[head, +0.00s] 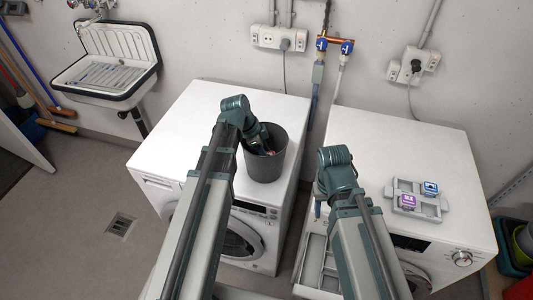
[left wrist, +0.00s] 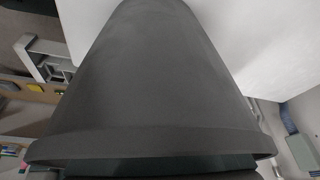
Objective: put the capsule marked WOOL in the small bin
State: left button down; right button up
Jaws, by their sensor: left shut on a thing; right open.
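The small dark grey bin (head: 265,168) stands upright on the left machine's white top, and its wall fills much of the left wrist view (left wrist: 150,85). My left gripper (head: 266,148) reaches down into the bin's mouth, its fingers mostly hidden by the rim. A purple-marked capsule (head: 408,202), seemingly SILK, and a blue-marked capsule (head: 431,187) sit in the grey tray (head: 403,185) on the right machine. My right gripper (head: 318,208) is open and empty at that machine's left front corner.
The left machine (head: 195,120) and the right machine (head: 430,150) stand side by side with a gap between them. An open detergent drawer (head: 315,265) juts out below my right gripper. Sockets and pipes line the wall. Both tops have clear room.

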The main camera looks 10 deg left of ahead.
pick_arm(q)
jog(key=shift+c, duration=1.6)
grip_release()
jog(key=shift+r, duration=0.15)
jog(key=shift+r+p, duration=0.5)
jog(key=shift+p, duration=0.15)
jog(key=p+v, duration=1.1)
jog(key=v, duration=0.1)
jog(key=shift+s+f, duration=0.1)
